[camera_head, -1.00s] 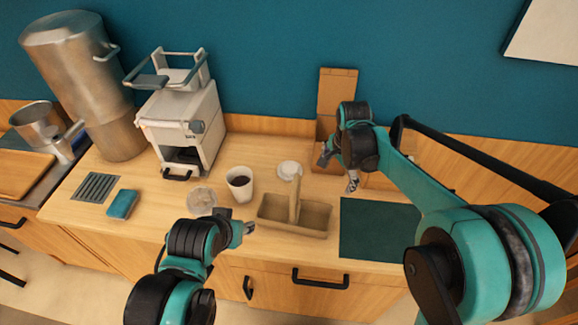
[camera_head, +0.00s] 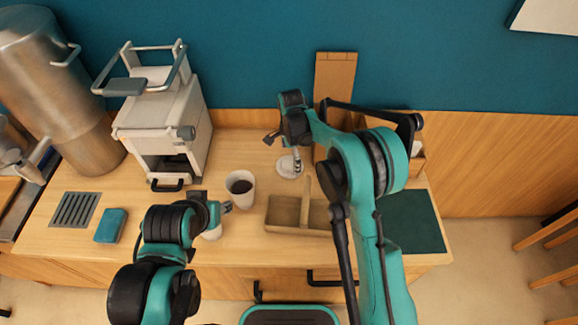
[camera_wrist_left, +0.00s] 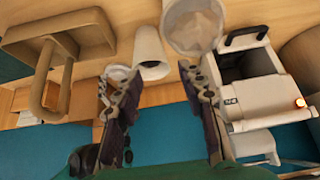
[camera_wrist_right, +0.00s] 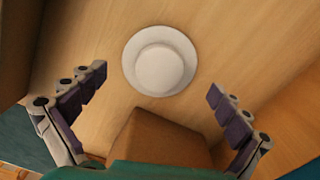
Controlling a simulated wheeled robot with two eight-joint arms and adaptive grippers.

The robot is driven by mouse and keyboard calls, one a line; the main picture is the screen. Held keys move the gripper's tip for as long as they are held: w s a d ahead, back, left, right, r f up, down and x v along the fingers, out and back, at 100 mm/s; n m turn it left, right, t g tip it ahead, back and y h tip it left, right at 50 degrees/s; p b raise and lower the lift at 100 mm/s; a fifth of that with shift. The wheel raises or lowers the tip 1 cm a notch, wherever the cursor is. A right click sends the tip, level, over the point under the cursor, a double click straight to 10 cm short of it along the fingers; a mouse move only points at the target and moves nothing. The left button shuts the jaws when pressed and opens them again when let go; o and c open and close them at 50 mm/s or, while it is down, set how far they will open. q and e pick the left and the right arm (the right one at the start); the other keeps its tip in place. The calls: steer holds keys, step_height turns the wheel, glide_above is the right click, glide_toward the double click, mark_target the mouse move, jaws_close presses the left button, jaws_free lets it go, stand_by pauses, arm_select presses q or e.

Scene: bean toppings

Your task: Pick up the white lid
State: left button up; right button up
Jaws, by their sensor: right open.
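The white lid (camera_head: 287,168) lies flat on the wooden counter, behind the cup and the carrier. It shows whole in the right wrist view (camera_wrist_right: 160,62) as a round disc with a raised middle. My right gripper (camera_head: 283,152) is open and empty just above the lid, with its fingers spread to either side; in the right wrist view the lid sits beyond and between the fingertips (camera_wrist_right: 157,82). My left gripper (camera_head: 226,207) is beside the cup, partly hidden by its arm. In the left wrist view its fingers (camera_wrist_left: 157,82) are spread apart with nothing held between them.
A white cup with dark contents (camera_head: 240,188) and a brown carrier with upright handle (camera_head: 284,226) stand in front of the lid. A translucent bowl (camera_wrist_left: 192,28) is close to my left gripper. A brown block (camera_wrist_right: 155,140) is near the right fingers. A white machine (camera_head: 165,125) stands left.

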step_height(320, 180, down, 2)
steer(key=shift+d, duration=0.1)
arm_select(q)
steer(key=shift+f, duration=0.25)
steer(key=shift+s, duration=0.1)
arm_select(e)
steer(key=shift+s, duration=0.1)
steer(key=c, duration=0.8)
steer(key=shift+c, duration=0.2)
steer(key=shift+r, duration=0.1)
